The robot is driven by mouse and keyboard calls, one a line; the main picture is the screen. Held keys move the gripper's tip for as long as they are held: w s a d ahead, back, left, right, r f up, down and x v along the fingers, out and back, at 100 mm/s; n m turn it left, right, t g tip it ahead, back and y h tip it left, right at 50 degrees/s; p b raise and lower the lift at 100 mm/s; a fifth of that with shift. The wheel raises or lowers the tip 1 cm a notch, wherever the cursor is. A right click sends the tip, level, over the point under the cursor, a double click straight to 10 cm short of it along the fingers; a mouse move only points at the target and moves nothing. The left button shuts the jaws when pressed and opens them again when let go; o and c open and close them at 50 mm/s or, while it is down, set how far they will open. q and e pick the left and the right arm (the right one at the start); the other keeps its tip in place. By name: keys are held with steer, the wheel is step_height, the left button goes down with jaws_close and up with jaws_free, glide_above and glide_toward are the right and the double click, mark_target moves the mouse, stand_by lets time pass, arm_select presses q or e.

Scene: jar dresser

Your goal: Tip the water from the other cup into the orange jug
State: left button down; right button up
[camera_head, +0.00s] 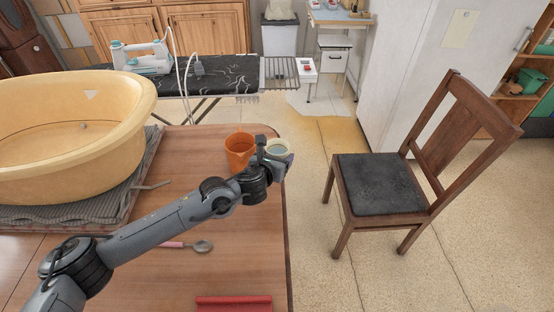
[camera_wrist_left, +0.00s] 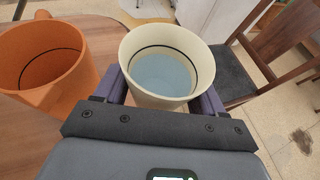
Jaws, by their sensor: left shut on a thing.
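The orange jug (camera_head: 239,151) stands upright on the table near its far right corner. In the left wrist view the jug (camera_wrist_left: 45,65) is at the left, close beside the cup, and no liquid shows in it. The pale cream cup (camera_head: 279,149) holds bluish water. My left gripper (camera_head: 277,160) is shut on this cup, with one finger on each side of it. In the left wrist view the cup (camera_wrist_left: 166,50) sits between the fingers, about upright, right of the jug. Whether its base touches the table is hidden. My right gripper is out of view.
The wooden table (camera_head: 240,240) ends just right of the cup. A large yellow tub (camera_head: 70,150) stands at left on a striped cloth. A spoon (camera_head: 203,246) and a red item (camera_head: 233,303) lie nearer. A wooden chair (camera_head: 385,185) stands to the right, beyond open floor.

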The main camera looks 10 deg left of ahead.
mark_target(270, 150)
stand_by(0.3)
arm_select(q)
steer(key=shift+w+a+r+n+h+p, duration=0.15)
steer(key=shift+a+r+n+h+p, duration=0.4)
steer(key=shift+p, duration=0.6)
steer(key=shift+w+a+r+n+g+h+p, duration=0.2)
steer(key=shift+a+r+n+g+h+p, duration=0.15)
steer(key=shift+a+n+g+h+p, duration=0.45)
steer(key=shift+w+a+r+n+t+p, duration=0.1)
steer(key=shift+r+n+p, duration=0.1)
steer(key=shift+r+p, duration=0.45)
steer(key=shift+a+r+n+t+p, duration=0.1)
steer(key=shift+r+n+p, duration=0.05)
steer(key=shift+r+p, duration=0.45)
steer(key=shift+w+a+r+n+t+p, duration=0.1)
steer(key=shift+r+n+p, duration=0.1)
steer(key=shift+r+p, duration=0.4)
steer(key=shift+w+a+r+n+h+p, duration=0.25)
steer(key=shift+a+r+n+h+p, duration=0.5)
steer(key=shift+n, duration=0.35)
steer(key=shift+f, duration=0.2)
